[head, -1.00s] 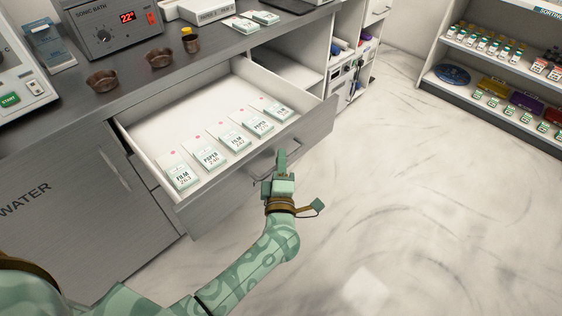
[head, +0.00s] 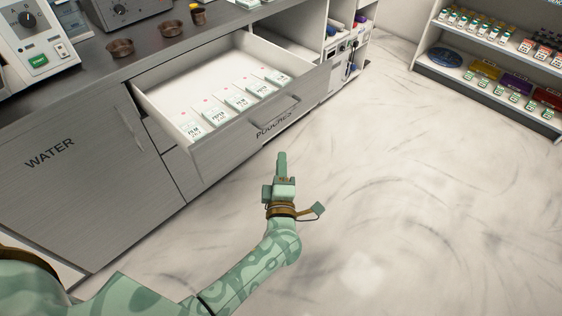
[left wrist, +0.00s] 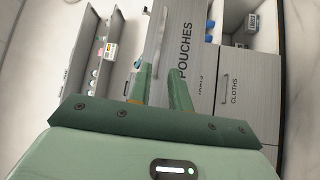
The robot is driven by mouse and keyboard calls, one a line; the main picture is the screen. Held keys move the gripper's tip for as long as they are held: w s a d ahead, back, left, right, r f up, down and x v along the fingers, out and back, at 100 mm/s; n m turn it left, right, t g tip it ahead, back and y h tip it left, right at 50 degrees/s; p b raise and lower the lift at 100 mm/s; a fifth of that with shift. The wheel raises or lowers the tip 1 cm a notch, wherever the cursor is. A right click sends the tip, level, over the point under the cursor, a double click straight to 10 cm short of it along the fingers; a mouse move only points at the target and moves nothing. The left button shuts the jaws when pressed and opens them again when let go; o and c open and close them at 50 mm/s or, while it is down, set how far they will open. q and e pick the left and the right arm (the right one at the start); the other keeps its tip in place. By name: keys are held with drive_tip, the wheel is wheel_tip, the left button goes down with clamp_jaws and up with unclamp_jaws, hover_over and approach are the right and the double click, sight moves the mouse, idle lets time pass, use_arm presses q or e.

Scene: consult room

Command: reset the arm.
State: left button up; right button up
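My left arm (head: 248,272) reaches in from the bottom left of the head view, over the floor. Its gripper (head: 281,156) points away from me, below and clear of the open drawer's handle (head: 274,112), and holds nothing. In the left wrist view the two green fingers of the gripper (left wrist: 160,72) stand apart with a gap between them, before the drawer front marked POUCHES (left wrist: 184,62). My right gripper is not in view.
The pulled-out drawer (head: 318,88) holds a row of several pouches (head: 240,102). Brown bowls (head: 120,48) stand on the counter above. A shelf unit (head: 481,61) with bottles is at the upper right. Open floor (head: 430,200) lies to the right.

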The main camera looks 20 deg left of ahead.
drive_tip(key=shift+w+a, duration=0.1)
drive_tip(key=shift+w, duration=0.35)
